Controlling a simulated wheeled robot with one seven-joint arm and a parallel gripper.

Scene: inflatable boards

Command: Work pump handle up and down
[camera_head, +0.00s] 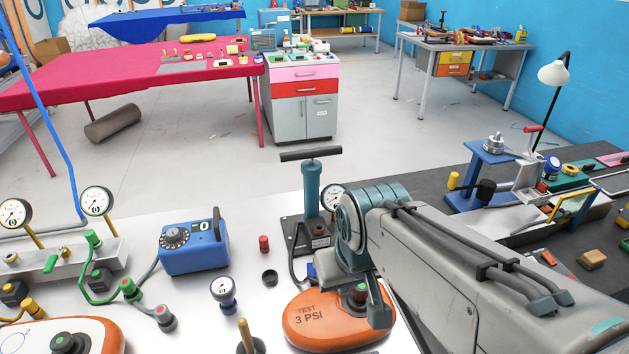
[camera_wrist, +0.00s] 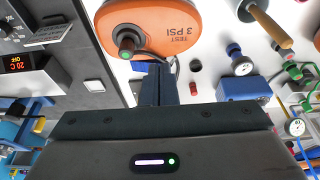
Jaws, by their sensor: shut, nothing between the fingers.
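The pump stands upright on a black base plate (camera_head: 296,236) in the head view. It has a teal cylinder (camera_head: 312,190) and a black T-shaped handle (camera_head: 311,153) on top. The handle sits a short way above the cylinder, with nothing holding it. My gripper (camera_wrist: 158,72) shows in the wrist view with its dark fingers together and empty, close to the edge of an orange board marked TEST 3 PSI (camera_wrist: 165,22). I cannot make out the pump in the wrist view.
The orange test board (camera_head: 325,320) lies in front of the pump. A blue box with a dial (camera_head: 194,245), a small gauge (camera_head: 222,290) and a red knob (camera_head: 264,243) stand to the left. A blue stand (camera_head: 490,175) is at the right. The space above the handle is clear.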

